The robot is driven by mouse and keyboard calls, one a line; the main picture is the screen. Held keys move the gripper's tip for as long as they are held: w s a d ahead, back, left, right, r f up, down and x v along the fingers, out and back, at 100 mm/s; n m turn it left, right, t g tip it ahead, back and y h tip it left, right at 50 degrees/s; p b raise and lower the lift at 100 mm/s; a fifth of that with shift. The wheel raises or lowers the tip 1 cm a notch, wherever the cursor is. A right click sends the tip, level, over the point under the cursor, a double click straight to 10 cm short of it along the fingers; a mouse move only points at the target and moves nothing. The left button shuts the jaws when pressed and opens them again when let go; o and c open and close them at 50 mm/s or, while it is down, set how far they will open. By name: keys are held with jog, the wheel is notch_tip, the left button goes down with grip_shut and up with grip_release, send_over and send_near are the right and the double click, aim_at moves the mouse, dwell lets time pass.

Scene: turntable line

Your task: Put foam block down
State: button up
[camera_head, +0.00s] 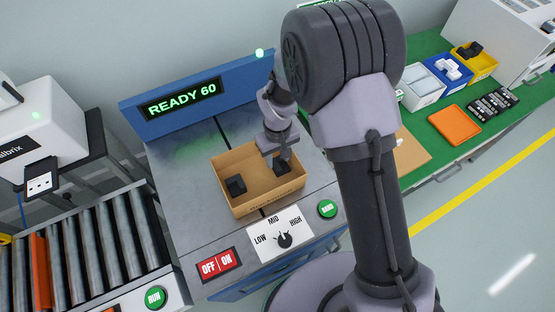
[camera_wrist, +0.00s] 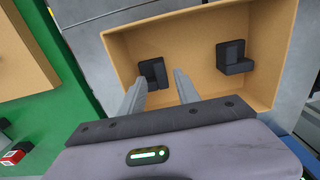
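An open cardboard box (camera_head: 236,205) stands on the grey work surface; it also fills much of the wrist view (camera_wrist: 118,62). Two dark, notched foam blocks sit in it. One block (camera_head: 236,186) is at the box's left in the head view and at the right in the wrist view (camera_wrist: 234,57). The other block (camera_head: 282,169) is at the box's right; in the wrist view (camera_wrist: 153,72) it lies at my fingertips. My gripper (camera_wrist: 161,78) is open over the box, its fingers apart, with a gap between the right finger and this block. The block's underside is hidden.
The box stands on a station with a READY 60 display (camera_head: 180,99) behind it and a dial panel (camera_head: 281,233) in front. A roller conveyor (camera_head: 90,245) is at the left. A green bench (camera_head: 425,150) with trays and an orange pad is at the right.

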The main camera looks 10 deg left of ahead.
notch_tip(320, 180, up, 10)
jog(key=f+p, duration=0.1)
jog(key=p, duration=0.1)
notch_tip(320, 180, up, 11)
jog(key=m+t+y, duration=0.1)
jog(key=m, duration=0.2)
send_over(278, 167)
jog(key=d, duration=0.5)
jog(key=s+d+r+m+t, duration=0.1)
jog(key=s+d+r+m, duration=0.1)
jog(key=s+d+r, duration=0.3)
jog(key=s+d+r+m+t, duration=0.2)
jog(key=s+d+r+m, duration=0.1)
jog(key=s+r, duration=0.2)
jog(key=s+d+r+m+t+y, duration=0.1)
jog(key=s+d+r+m, duration=0.2)
jog(key=s, duration=0.4)
jog(key=shift+d+r+m+t, duration=0.4)
jog(key=shift+d+r, duration=0.4)
jog(key=shift+r, duration=0.05)
jog(key=shift+f, duration=0.1)
notch_tip(278, 167, down, 5)
jog(key=b, duration=0.4)
jog(key=shift+b, duration=0.35)
